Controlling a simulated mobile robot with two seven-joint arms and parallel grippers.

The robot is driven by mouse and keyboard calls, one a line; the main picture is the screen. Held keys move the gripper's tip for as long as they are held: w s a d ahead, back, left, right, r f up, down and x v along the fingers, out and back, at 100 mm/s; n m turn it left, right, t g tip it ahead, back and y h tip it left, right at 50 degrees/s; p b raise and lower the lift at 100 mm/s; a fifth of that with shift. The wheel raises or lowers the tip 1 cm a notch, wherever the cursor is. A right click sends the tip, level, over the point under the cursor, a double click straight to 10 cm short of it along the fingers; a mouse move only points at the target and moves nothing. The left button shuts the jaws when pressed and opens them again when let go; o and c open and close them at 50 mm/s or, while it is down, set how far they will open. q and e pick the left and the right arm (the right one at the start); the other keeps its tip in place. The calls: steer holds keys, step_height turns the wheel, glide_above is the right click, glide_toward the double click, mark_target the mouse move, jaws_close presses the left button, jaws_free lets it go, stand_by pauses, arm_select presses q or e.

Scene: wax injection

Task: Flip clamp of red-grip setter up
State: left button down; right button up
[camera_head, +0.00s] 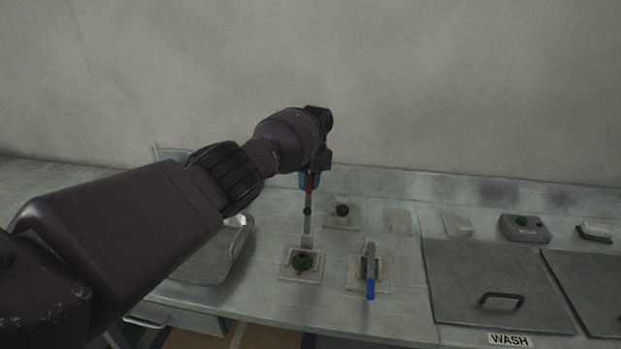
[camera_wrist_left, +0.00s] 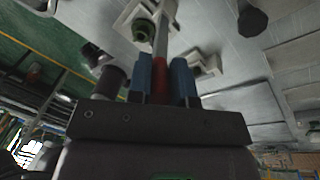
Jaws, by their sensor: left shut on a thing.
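The red-grip setter stands on the bench, with a square base plate (camera_head: 289,269) and a dark green round piece (camera_head: 301,261) on it. Its clamp arm (camera_head: 307,222) points upward from the base, with the red grip (camera_head: 309,186) at its top. My left gripper (camera_head: 309,181) is around the red grip at the upper end of the arm. In the left wrist view the blue fingers of my left gripper (camera_wrist_left: 161,80) are shut on the red grip (camera_wrist_left: 160,72). My right gripper is not in view.
A blue-grip setter (camera_head: 371,288) stands to the right, its handle toward the front. A plate with a dark knob (camera_head: 343,210) sits behind. A metal tray (camera_head: 238,240) lies to the left. A lidded wash basin (camera_head: 460,300) is at the right.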

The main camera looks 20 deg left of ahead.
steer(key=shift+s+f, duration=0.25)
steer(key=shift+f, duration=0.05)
arm_select(q)
steer(key=c, duration=1.2)
jaws_free()
steer(key=shift+f, duration=0.1)
steer(key=shift+o, duration=0.8)
steer(key=shift+w+r, duration=0.2)
steer(key=shift+r, duration=0.35)
steer(key=b+v, duration=0.3)
steer(key=v, duration=0.6)
steer(key=shift+r, duration=0.35)
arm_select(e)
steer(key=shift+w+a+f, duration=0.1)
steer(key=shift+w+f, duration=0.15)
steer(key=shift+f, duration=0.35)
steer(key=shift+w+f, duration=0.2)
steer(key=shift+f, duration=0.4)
